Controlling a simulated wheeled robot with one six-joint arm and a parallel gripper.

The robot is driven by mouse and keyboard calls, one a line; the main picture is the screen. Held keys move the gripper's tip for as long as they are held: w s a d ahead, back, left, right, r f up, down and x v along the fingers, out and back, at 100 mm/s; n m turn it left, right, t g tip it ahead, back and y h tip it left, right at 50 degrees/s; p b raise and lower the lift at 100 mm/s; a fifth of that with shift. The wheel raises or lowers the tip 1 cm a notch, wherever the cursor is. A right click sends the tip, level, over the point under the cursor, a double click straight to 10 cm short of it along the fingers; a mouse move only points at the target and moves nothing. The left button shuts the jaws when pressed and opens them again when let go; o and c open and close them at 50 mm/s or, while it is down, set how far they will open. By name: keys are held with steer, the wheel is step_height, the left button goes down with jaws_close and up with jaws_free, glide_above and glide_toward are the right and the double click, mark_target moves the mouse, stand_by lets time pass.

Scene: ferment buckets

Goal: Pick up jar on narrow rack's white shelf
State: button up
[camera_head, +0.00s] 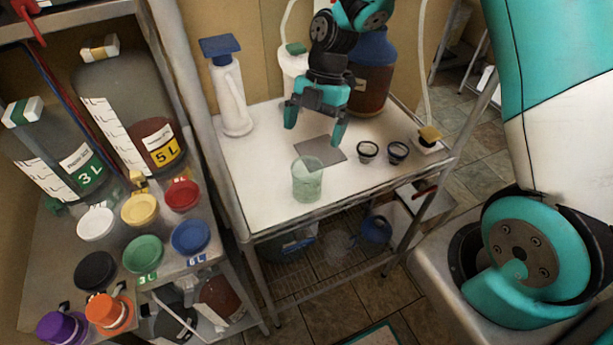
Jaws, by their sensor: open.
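A translucent green jar (307,180) stands upright near the front edge of the white shelf (258,197) of the narrow rack. My gripper (314,138) is open and empty, pointing down above the shelf, behind the jar in the picture and apart from it. A flat grey square (320,151) lies on the shelf behind the jar, below my gripper. The exact height of my fingertips over the shelf is hard to tell.
A white bottle with a blue top (230,95) stands at the back left. A brown jug (371,78) stands behind my gripper. Two small dark-rimmed cups (368,151) (398,152) sit to the right. Coloured lids and large bottles fill the left rack.

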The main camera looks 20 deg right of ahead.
steer(key=p, duration=0.1)
glide_above(307, 171)
steer(key=s, duration=0.2)
step_height(307, 171, down, 5)
steer(key=p+x, duration=0.1)
steer(key=x, duration=0.1)
steer(key=p+x, duration=0.2)
steer(key=shift+d+f, duration=0.15)
steer(key=shift+d, duration=0.05)
steer(key=shift+a+f, duration=0.15)
steer(key=shift+f, duration=0.45)
steer(key=c, duration=1.1)
steer(key=shift+o, duration=0.2)
steer(key=shift+r, duration=0.1)
